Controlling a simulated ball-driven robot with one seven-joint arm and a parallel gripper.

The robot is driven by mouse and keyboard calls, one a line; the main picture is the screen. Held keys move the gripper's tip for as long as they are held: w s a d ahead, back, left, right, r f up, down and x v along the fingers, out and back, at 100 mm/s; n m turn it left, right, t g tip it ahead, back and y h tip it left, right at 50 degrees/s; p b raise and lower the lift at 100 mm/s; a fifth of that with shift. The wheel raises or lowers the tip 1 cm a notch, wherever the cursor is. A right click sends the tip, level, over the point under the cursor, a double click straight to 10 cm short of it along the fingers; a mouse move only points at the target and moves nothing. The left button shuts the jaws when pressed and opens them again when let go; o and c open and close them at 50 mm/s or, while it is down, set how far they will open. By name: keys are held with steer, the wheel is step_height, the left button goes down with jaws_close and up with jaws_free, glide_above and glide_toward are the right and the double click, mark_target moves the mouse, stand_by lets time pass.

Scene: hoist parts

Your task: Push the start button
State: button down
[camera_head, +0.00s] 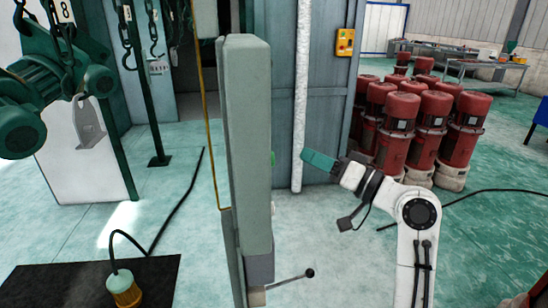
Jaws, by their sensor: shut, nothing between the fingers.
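A tall grey-green cabinet (250,140) stands upright in the middle of the view, seen nearly edge-on. A small green button-like part (274,157) sticks out from its right side; it may be the start button, but no label shows. My gripper (305,156) is to the right of this green part, with its teal fingers shut and pointing left towards the cabinet. A gap shows between the fingertips and the green part. The cabinet's front face is mostly hidden by the viewing angle.
A lever with a black knob (310,273) sticks out low from the cabinet. A yellow control box (345,42) hangs on the back wall. Several red cylinders (398,130) stand behind my arm. Green hoists (60,75) hang at left. A black cable (180,200) lies on the floor.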

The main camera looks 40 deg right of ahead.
steer(key=shift+w+a, duration=0.55)
steer(key=shift+a, duration=0.25)
steer(key=shift+w+a, duration=0.5)
steer(key=shift+a, duration=0.25)
stand_by(0.9)
steer(key=shift+w+a, duration=0.2)
steer(key=shift+a, duration=0.15)
